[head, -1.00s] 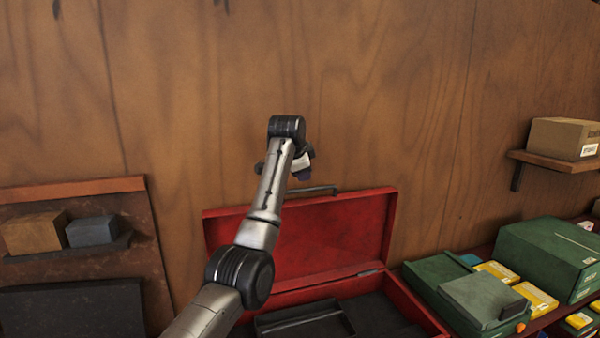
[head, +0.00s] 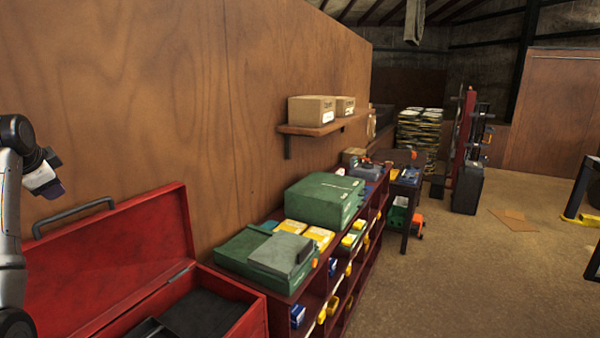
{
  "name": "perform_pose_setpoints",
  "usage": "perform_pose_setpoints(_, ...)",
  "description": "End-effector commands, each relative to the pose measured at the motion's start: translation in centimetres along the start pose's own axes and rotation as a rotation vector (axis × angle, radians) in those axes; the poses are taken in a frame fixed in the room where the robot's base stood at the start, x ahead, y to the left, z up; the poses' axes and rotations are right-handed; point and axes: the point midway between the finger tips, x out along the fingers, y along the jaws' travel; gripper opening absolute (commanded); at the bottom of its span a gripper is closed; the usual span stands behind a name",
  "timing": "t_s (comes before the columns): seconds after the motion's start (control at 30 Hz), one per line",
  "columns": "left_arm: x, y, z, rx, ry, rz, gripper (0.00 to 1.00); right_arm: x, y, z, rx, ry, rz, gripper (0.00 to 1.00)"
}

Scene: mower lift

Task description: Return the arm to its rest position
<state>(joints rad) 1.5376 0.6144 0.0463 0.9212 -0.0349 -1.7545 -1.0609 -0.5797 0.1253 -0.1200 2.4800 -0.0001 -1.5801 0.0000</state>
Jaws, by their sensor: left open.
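My left arm stands at the far left edge of the head view, partly cut off by the frame. Its gripper (head: 47,181) is small and partly hidden behind the wrist, in front of the wooden wall. It is open, with nothing seen between the fingers. It is above and left of the open red toolbox (head: 110,245), apart from it. My right gripper is not in view.
The toolbox lid is up, with a dark tray inside. A red shelf unit (head: 318,290) holds green cases (head: 325,200) and yellow boxes. A wall shelf (head: 325,126) carries cardboard boxes (head: 311,110). Open floor (head: 480,270) lies at the right.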

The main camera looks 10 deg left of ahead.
Motion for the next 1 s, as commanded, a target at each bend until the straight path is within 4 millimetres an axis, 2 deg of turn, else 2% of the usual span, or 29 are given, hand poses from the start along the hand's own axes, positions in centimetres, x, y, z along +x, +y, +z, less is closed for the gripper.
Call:
perform_pose_setpoints(0.17, 0.0, -0.1, 0.0, -0.126, 0.003, -0.005, 0.40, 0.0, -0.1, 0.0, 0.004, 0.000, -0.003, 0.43)
perform_pose_setpoints(0.3, 0.0, -0.3, -0.2, -0.305, 0.017, -0.019, 0.40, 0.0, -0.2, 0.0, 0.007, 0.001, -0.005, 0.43)
perform_pose_setpoints(0.37, -0.6, -0.7, -0.4, -0.387, 0.038, -0.041, 0.40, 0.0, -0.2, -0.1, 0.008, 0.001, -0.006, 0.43)
perform_pose_setpoints(0.47, -3.5, -1.9, -1.0, -0.526, 0.116, -0.110, 0.40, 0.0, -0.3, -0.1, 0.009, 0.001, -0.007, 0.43)
perform_pose_setpoints(0.57, -7.2, -2.8, -1.6, -0.636, 0.215, -0.187, 0.40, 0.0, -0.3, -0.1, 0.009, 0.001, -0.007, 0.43)
perform_pose_setpoints(0.67, -11.3, -3.2, -2.3, -0.722, 0.327, -0.259, 0.40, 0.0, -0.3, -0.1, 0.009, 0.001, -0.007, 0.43)
perform_pose_setpoints(0.77, -16.2, -2.8, -3.4, -0.786, 0.469, -0.326, 0.40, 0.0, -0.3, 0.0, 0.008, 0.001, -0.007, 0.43)
perform_pose_setpoints(0.8, -18.2, -2.2, -4.0, -0.805, 0.530, -0.349, 0.40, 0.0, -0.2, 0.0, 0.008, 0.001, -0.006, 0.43)
perform_pose_setpoints(0.87, -20.2, -0.6, -5.0, -0.817, 0.610, -0.374, 0.40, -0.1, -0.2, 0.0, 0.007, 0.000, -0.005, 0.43)
perform_pose_setpoints(0.9, -21.1, 0.8, -5.7, -0.817, 0.659, -0.386, 0.40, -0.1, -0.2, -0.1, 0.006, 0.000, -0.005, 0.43)
perform_pose_setpoints(0.97, -21.8, 3.4, -7.0, -0.806, 0.723, -0.394, 0.40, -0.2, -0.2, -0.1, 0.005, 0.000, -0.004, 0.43)
perform_pose_setpoints(1.0, -21.8, 5.6, -7.8, -0.789, 0.758, -0.392, 0.40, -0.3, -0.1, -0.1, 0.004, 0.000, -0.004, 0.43)
